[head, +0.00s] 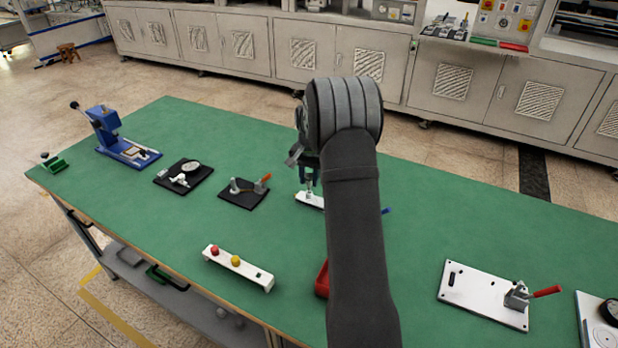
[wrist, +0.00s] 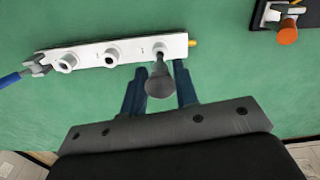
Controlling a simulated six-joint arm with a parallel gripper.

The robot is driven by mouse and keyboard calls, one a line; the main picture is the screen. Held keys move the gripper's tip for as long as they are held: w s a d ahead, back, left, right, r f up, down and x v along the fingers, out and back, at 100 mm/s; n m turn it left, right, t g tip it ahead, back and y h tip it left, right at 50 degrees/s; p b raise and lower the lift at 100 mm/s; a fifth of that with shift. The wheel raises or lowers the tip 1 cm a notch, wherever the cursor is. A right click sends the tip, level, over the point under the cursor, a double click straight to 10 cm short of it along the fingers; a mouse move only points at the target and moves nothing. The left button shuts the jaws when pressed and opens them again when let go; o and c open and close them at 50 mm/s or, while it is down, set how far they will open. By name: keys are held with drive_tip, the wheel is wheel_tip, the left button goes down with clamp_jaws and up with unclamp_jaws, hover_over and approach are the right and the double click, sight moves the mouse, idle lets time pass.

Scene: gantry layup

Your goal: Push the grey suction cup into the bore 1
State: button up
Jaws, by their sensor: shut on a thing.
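The cup's narrow end points to the right-hand bore (wrist: 160,46) in the wrist view. I cannot tell whether it touches or enters that bore. The bore markings are too small to read. My gripper also shows in the head view (head: 308,180), over the block.
A blue part (wrist: 10,79) and a yellow fitting (wrist: 194,43) are at the block's ends. A black plate (head: 244,193) with an orange-handled clamp is nearby. A white button bar (head: 238,270), a red tray (head: 321,280) and a white clamp plate (head: 475,295) stand nearer the front.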

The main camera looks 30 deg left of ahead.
sight(309, 181)
drive_tip(key=shift+f, duration=1.65)
drive_tip(key=o, duration=1)
drive_tip(key=shift+r, duration=0.1)
wheel_tip(309, 181, up, 17)
drive_tip(key=shift+d+r, duration=0.1)
drive_tip(key=shift+r, duration=0.1)
wheel_tip(309, 181, down, 18)
drive_tip(key=shift+r, duration=0.4)
